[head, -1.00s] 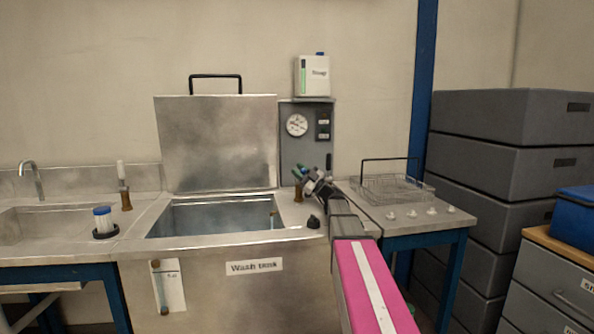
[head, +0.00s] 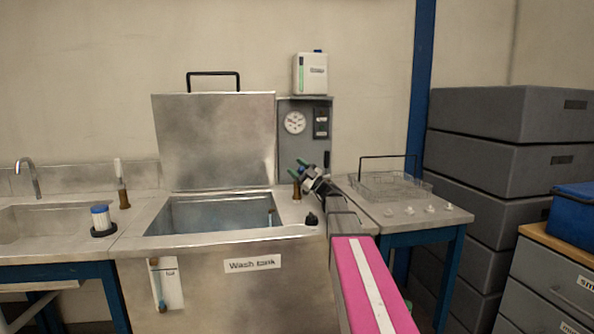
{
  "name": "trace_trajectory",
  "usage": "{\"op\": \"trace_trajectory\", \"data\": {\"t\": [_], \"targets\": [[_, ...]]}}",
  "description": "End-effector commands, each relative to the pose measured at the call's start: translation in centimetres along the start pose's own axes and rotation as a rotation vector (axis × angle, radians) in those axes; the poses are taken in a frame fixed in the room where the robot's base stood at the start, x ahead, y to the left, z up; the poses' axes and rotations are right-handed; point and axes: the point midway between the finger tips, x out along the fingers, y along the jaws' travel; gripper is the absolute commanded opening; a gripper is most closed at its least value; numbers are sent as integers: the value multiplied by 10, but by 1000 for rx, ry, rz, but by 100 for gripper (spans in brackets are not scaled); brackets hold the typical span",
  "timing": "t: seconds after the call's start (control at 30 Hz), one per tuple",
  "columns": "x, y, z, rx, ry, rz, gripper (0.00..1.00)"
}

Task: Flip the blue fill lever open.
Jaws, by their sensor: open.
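A brass valve body (head: 297,189) stands upright on the back right of the wash tank's top, in front of the gauge panel. The blue fill lever cannot be made out clearly; the fingers and the dark gripper body cover the area around the valve's top. I cannot tell whether the fingers touch the lever. The wash tank (head: 205,243) has its lid (head: 215,140) raised.
A black knob (head: 311,219) sits at the tank's front right, close to my arm. A wire basket (head: 390,187) stands on the right table. A gauge panel (head: 288,150) rises behind the gripper, with a white canister (head: 311,75) on top. Another brass fitting (head: 123,197) stands left.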

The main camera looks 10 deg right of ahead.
Motion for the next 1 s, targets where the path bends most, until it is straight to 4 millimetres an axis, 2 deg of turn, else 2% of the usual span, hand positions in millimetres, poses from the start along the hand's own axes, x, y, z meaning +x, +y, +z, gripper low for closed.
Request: {"op": "trace_trajectory", "data": {"t": [0.27, 0.7, 1.0], "targets": [[22, 22, -24, -2, 2, -1, 52], [82, -20, -83, 0, 1, -2, 52], [106, -35, -106, 0, 1, -1, 52]]}}
